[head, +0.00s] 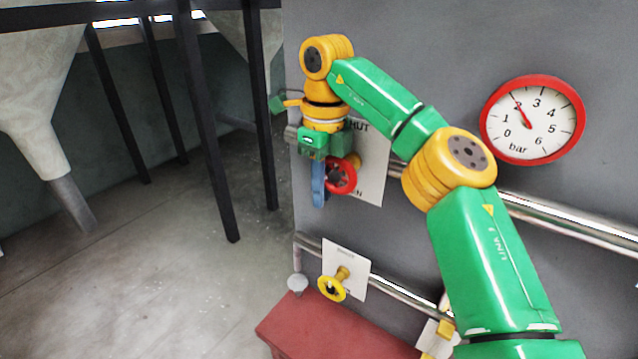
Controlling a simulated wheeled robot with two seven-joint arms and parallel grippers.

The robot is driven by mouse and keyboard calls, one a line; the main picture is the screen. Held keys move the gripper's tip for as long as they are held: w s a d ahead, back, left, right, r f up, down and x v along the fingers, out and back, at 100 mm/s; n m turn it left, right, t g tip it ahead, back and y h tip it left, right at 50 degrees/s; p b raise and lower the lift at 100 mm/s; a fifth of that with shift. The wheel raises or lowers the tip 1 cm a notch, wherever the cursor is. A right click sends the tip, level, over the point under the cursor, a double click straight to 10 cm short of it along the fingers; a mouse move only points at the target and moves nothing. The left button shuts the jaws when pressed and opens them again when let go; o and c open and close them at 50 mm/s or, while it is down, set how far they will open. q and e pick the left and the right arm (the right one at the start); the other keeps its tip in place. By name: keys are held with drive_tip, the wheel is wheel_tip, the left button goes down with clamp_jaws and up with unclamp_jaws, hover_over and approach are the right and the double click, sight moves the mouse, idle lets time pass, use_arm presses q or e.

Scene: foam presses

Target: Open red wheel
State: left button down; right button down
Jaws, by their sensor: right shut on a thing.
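The red wheel (342,177) is a small handwheel on a brass stem, in front of a white plate (373,165) on the grey wall. The plate's lettering is partly hidden by my arm; "HUT" shows at the top and "EN" at the bottom. My right gripper (319,192) points down with its blue fingers at the left side of the red wheel, shut on its rim. The fingers overlap in this view, so the exact grip is hard to see. My left gripper is not in view.
A red-rimmed gauge (533,120) on the wall reads about 2 bar. A yellow wheel (331,289) sits lower, above a red box-like top (325,335). Metal pipes (570,222) run along the wall. Dark frame legs and hoppers (35,100) stand left, with open floor between.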

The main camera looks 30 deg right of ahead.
drive_tip(key=shift+s+f+g+h, duration=0.25)
drive_tip(key=shift+f+g+h, duration=0.1)
drive_tip(key=shift+g, duration=0.35)
drive_tip(key=shift+d, duration=0.1)
drive_tip(key=c, duration=0.8)
unclamp_jaws()
drive_tip(key=shift+c, duration=0.2)
